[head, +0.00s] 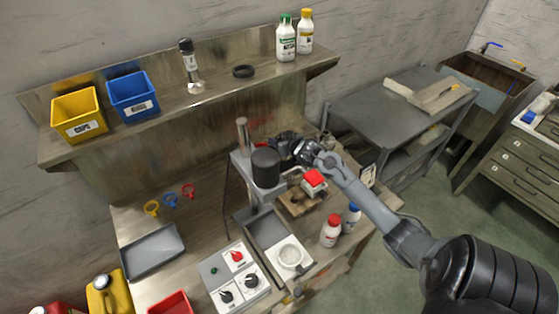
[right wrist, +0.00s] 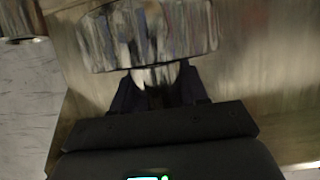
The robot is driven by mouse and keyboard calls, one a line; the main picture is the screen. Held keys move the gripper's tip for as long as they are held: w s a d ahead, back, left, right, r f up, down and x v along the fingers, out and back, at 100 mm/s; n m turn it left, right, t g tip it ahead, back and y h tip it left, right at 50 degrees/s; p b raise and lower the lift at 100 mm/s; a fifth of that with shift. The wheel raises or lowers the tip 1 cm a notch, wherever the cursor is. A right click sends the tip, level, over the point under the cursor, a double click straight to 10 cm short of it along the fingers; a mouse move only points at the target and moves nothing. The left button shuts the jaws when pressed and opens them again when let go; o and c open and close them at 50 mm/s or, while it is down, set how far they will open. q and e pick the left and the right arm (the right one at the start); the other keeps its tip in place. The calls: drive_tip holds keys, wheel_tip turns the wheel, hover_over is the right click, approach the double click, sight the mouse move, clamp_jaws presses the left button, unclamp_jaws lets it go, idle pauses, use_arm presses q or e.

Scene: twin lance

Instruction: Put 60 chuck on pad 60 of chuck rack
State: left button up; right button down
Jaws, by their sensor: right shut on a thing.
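My right gripper (head: 283,147) reaches in from the right, at the back of the bench beside the column stand. In the right wrist view its dark fingers (right wrist: 157,88) are shut on a wide, ridged, greyish thing (right wrist: 145,35) that looks like a chuck. It is blurred, and I cannot read a 60 on it. In the head view the held thing is small, dark and hard to tell from the gripper. I cannot make out the chuck rack or pad 60 for certain. My left gripper is not in view.
The stand's black cylinder (head: 265,168) is close to my gripper. A red-topped thing (head: 314,181), a red-capped bottle (head: 331,231) and a blue-capped bottle (head: 351,215) stand near my arm. A shelf (head: 215,92) with bins overhangs the bench. A grey tray (head: 152,252) lies at left.

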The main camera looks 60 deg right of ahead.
drive_tip(key=shift+f+b, duration=0.35)
drive_tip(key=shift+f, duration=3.4)
drive_tip(key=c, duration=0.9)
unclamp_jaws()
drive_tip(key=shift+f, duration=0.2)
drive_tip(key=o, duration=0.3)
